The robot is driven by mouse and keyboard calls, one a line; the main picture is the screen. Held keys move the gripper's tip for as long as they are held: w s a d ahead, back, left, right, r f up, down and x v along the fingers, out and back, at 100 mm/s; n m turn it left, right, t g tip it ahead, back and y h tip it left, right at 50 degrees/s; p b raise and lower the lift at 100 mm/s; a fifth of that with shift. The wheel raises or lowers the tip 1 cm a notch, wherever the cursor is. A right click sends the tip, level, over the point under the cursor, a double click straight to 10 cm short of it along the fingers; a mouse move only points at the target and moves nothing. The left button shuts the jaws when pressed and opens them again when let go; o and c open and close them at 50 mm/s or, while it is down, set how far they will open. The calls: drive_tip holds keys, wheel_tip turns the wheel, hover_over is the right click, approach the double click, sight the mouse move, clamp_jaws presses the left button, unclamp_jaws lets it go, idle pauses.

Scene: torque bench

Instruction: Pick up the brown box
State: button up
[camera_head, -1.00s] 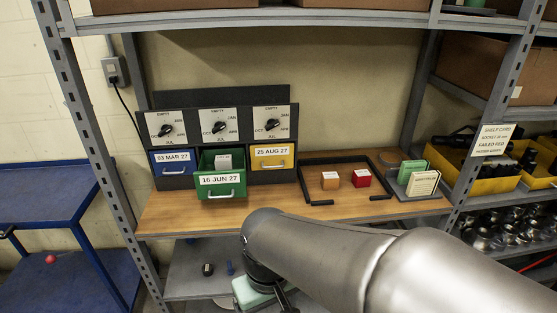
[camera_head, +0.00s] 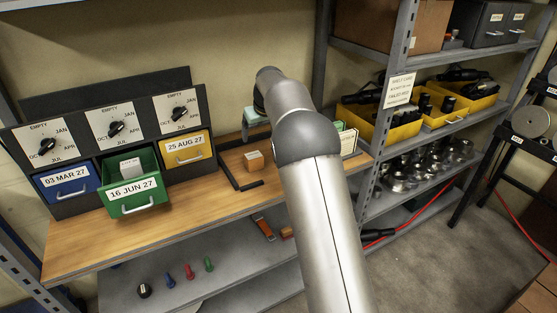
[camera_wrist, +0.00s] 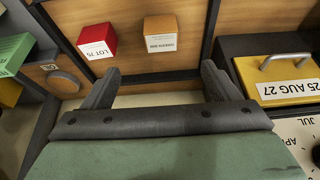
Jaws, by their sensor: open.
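The small brown box (camera_head: 254,160) is an orange-brown cube inside a black frame on the wooden bench top. In the wrist view the brown box (camera_wrist: 160,26) shows a white label and lies beyond my fingertips, roughly centred between them. My gripper (camera_wrist: 158,80) is open and empty, apart from the box. A red box labelled LOT 75 (camera_wrist: 97,38) sits to the left of the brown one in the wrist view. In the head view my arm hides the red box, and the fingers cannot be made out.
The open green drawer (camera_head: 131,186) juts out between the blue drawer (camera_head: 66,183) and the yellow drawer (camera_head: 187,149). The black frame (camera_head: 234,172) surrounds the boxes. Green and cream cards (camera_head: 348,139) stand to its right. A large cardboard box (camera_head: 390,25) is on the upper right shelf.

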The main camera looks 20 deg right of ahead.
sight(253, 155)
drive_tip(key=p+x, duration=0.1)
drive_tip(key=x, duration=1.1)
drive_tip(key=shift+w, duration=0.15)
drive_tip(key=shift+w+p+x, duration=0.15)
drive_tip(key=shift+p+x, duration=0.25)
drive_tip(key=shift+x, duration=0.9)
drive_tip(key=shift+w+p+x, duration=0.2)
drive_tip(key=shift+p+x, duration=0.2)
drive_tip(key=shift+x, duration=0.9)
drive_tip(key=shift+a+r, duration=0.1)
drive_tip(key=shift+r, duration=0.05)
drive_tip(key=c, duration=1.2)
drive_tip(key=shift+c, duration=0.5)
drive_tip(key=shift+r, duration=0.15)
